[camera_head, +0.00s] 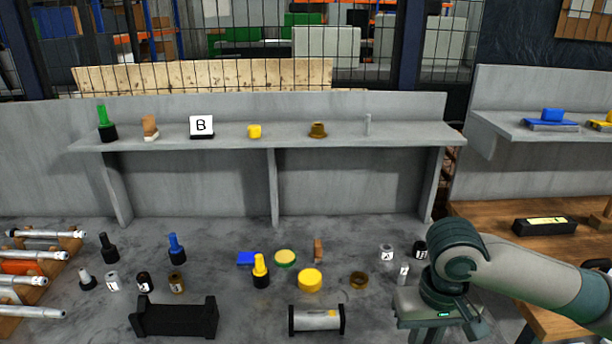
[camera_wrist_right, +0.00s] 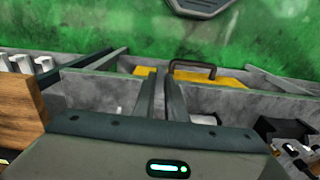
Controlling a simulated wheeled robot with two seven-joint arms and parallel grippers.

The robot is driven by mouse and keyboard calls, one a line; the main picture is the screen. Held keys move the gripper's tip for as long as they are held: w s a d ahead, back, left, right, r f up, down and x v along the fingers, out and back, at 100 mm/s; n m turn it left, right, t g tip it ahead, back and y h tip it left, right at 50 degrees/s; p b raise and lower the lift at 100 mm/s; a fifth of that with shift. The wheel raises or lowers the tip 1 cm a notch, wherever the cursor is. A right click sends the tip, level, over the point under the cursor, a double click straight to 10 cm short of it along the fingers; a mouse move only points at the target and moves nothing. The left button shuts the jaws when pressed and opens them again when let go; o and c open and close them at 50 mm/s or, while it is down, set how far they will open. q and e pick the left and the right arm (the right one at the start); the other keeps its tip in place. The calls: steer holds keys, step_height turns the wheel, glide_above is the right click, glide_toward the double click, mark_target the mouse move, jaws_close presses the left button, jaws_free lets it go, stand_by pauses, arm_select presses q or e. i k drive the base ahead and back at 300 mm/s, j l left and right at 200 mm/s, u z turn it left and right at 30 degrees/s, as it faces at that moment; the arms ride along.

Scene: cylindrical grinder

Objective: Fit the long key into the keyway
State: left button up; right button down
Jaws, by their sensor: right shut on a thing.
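My right gripper shows in the right wrist view (camera_wrist_right: 153,80), its two dark fingers close together with a narrow gap. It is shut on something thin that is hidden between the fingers. In the head view my right arm comes in from the right, and the wrist hides the fingertips. My left gripper is not in view.
Bottles, cups, yellow lids and small blocks stand on the grey table (camera_head: 215,225). A black cradle (camera_head: 175,318) is at the front left. A rack of silver shafts (camera_head: 38,282) is at far left. A grey shelf (camera_head: 355,135) behind holds several small parts.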

mark_target(332, 319)
steer(key=i+l, duration=0.25)
steer(key=l, duration=0.15)
steer(key=i+l, duration=0.45)
steer(key=l, duration=0.3)
steer(key=i+l, duration=0.25)
steer(key=l+u, duration=0.1)
steer(key=u, duration=1.45)
